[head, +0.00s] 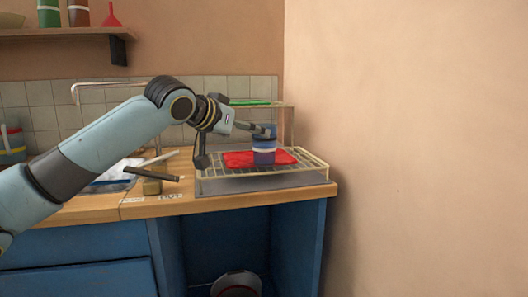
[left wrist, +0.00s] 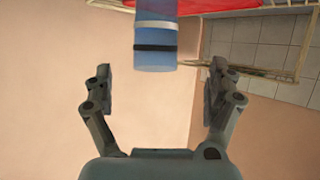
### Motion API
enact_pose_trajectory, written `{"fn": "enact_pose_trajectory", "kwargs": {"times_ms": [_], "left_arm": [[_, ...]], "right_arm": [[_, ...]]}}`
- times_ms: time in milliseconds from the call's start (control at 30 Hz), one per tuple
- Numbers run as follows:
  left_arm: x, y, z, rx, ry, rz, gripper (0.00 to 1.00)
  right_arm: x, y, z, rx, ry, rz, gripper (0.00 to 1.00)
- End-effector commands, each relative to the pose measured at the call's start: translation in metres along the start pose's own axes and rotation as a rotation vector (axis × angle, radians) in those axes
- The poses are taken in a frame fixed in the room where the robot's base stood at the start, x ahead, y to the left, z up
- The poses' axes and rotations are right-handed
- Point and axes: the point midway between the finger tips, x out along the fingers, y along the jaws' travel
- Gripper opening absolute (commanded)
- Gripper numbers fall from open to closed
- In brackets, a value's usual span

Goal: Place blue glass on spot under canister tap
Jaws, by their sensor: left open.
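The blue glass (head: 264,151), with a white band and a dark band, stands upright on a red mat (head: 236,160) on the wire rack at the counter's right end. It also shows in the left wrist view (left wrist: 155,38), ahead of the fingertips and roughly in line with the gap between them. My left gripper (head: 262,128) is open and empty, close beside the glass near its top. In the left wrist view my gripper (left wrist: 160,82) has its fingers spread wide, not touching the glass. My right gripper is not in view. I cannot make out a canister tap or its spot.
The wire rack (head: 315,167) has a raised shelf with a green item (head: 250,102) behind the glass. A wall (head: 400,150) stands close on the right. A dark-handled tool (head: 150,174) and small labels lie on the counter to the left. A colourful container (head: 12,150) is at the left edge.

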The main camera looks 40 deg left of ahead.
Motion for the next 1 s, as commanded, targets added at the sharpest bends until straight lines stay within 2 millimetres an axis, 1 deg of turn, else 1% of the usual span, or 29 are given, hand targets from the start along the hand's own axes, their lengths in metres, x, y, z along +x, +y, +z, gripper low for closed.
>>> {"fn": "enact_pose_trajectory", "kwargs": {"times_ms": [33,100,333,500,600,700,900,1000], "left_arm": [[0.010,0.002,0.001,-0.008,0.001,0.004,0.90],[0.021,0.001,0.001,-0.006,0.001,0.002,0.90],[0.040,0.003,-0.001,-0.002,0.001,0.002,0.90],[0.068,0.008,-0.005,-0.004,-0.001,0.003,0.90],[0.080,0.006,-0.004,-0.001,-0.003,0.001,0.90],[0.085,0.007,-0.004,0.001,-0.003,0.001,0.90],[0.085,0.006,-0.005,0.002,-0.002,0.001,0.90],[0.085,0.006,-0.005,0.002,-0.002,0.001,0.77]], "right_arm": [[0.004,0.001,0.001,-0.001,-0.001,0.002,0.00],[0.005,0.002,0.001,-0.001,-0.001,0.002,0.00],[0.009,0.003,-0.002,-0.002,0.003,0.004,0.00],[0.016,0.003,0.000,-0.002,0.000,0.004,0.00],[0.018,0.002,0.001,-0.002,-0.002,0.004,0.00],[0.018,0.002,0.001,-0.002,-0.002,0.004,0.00],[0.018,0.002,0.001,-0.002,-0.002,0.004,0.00],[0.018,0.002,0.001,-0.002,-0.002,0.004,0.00]]}}
